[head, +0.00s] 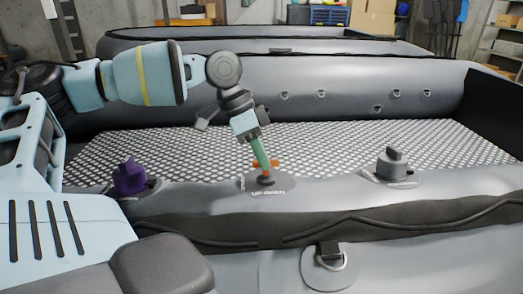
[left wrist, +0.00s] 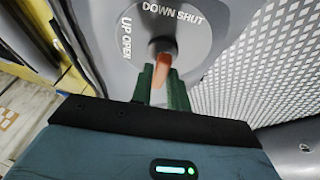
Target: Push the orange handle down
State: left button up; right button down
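The orange handle (left wrist: 162,68) belongs to a round grey valve (left wrist: 205,22) on the boat's tube, marked "UP OPEN" and "DOWN SHUT". In the head view the handle (head: 271,163) shows partly behind my left gripper (head: 263,160). My left gripper reaches down to the valve from above. In the left wrist view its two green fingers (left wrist: 161,80) stand close on either side of the handle, which fills the narrow gap between them. The handle's tip and part of its stem are hidden by the fingers. My right gripper is in neither view.
A purple valve knob (head: 130,177) is to the left on the same tube and a grey one (head: 392,163) to the right. A mesh-patterned floor (head: 350,142) lies behind the valves.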

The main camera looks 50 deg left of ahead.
pick_arm(q)
jog(key=o, duration=0.4)
jog(key=shift+f, duration=0.1)
jog(key=shift+c, duration=0.2)
jog(key=v, duration=0.7)
jog(key=shift+r, duration=0.35)
jog(key=shift+a+f, duration=0.1)
